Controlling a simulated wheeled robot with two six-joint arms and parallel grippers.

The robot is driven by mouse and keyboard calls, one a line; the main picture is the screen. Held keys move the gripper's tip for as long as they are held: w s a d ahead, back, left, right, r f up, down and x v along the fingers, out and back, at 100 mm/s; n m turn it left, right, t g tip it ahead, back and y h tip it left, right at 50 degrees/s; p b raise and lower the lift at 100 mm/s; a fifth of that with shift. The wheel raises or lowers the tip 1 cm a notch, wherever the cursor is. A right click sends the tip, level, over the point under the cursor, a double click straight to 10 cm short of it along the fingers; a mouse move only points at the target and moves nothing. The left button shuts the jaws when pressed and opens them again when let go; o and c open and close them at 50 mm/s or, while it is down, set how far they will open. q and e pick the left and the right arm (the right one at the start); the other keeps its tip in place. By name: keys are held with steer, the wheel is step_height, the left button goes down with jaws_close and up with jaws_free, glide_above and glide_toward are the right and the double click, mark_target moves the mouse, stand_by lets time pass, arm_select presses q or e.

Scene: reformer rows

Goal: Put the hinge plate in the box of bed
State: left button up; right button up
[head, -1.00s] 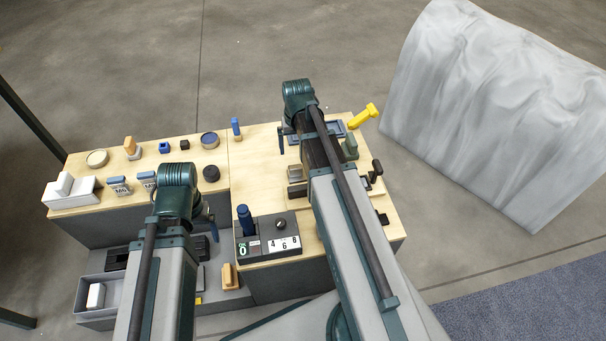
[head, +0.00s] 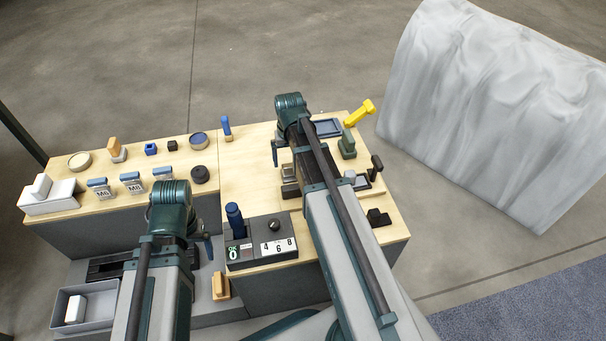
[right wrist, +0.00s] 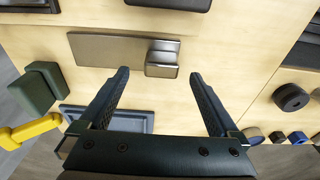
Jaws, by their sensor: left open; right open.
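A flat grey metal plate with a raised silver block at one end, which looks like the hinge plate (right wrist: 110,48), lies on the wooden top in the right wrist view. In the head view my right arm hides most of it. My right gripper (right wrist: 160,73) is open and empty, its fingertips on either side of the raised block, apparently above the top. My left gripper (head: 208,248) is mostly hidden by its own arm, over the lower grey shelf. A grey open box (head: 56,318) holding a white block stands at lower left; I cannot tell whether it is the named box.
A blue-grey tray (head: 327,127), a green block (head: 347,144) and a yellow handle (head: 359,113) are near the far right edge. A control box (head: 262,250) with a blue knob stands at the front. Several small parts and labelled holders line the left top.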

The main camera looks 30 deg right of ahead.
mark_target(290, 165)
steer(key=f+b, duration=0.3)
steer(key=f, duration=0.1)
steer(key=shift+w+f, duration=0.1)
steer(key=shift+w, duration=0.25)
jaws_close()
